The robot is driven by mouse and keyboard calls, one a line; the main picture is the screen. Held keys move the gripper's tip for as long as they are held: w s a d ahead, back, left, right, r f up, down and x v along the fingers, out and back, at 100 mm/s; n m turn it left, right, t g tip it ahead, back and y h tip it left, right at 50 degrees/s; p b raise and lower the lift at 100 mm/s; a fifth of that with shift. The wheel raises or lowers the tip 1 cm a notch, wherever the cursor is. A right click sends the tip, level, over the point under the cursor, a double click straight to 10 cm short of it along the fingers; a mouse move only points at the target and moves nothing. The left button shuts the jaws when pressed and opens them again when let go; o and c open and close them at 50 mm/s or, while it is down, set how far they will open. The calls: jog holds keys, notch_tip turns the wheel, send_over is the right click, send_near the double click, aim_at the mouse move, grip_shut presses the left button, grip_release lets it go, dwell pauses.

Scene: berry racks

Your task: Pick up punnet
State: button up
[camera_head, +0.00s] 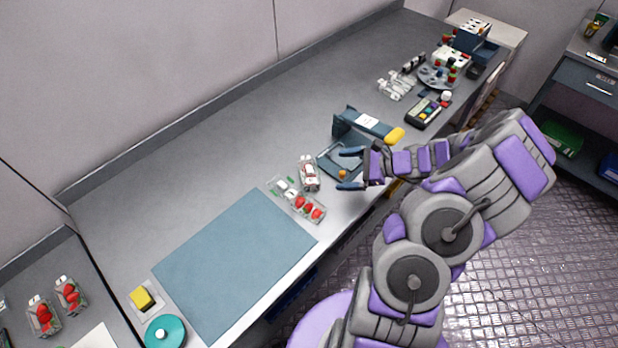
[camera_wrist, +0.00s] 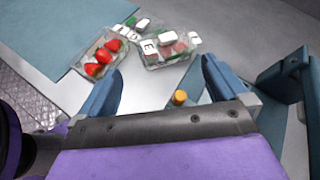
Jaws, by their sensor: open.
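My gripper (camera_head: 348,170) is open and empty above the bench, fingers toward the picture's left. A clear punnet (camera_head: 309,173) with white pieces on top and some red showing stands just ahead of the fingertips, apart from them. In the wrist view this punnet (camera_wrist: 170,50) lies ahead of the gap between the fingers (camera_wrist: 160,85). A second clear punnet (camera_head: 309,208) with red strawberries sits beside it, nearer the bench's front edge. The strawberry punnet also shows in the wrist view (camera_wrist: 103,58), ahead of the left finger. Small white-and-green pieces (camera_head: 283,186) lie close by.
A blue-grey device (camera_head: 362,122) stands right beside my gripper; a small orange knob (camera_wrist: 180,97) shows between the fingers. A flat blue mat (camera_head: 235,265) lies clear. Two more strawberry punnets (camera_head: 43,316) (camera_head: 70,295) sit on the left bench. Bench behind the mat is free.

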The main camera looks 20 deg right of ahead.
aim_at(308, 176)
jog(key=b+x, duration=0.1)
jog(key=x, duration=0.4)
jog(key=shift+a, duration=0.1)
jog(key=b+x, duration=0.2)
jog(key=x, duration=0.3)
jog(key=shift+s+a+f, duration=0.1)
jog(key=shift+a+f, duration=0.05)
jog(key=shift+f, duration=0.05)
jog(key=shift+c, duration=0.5)
jog(key=shift+s, duration=0.1)
jog(key=c, duration=0.9)
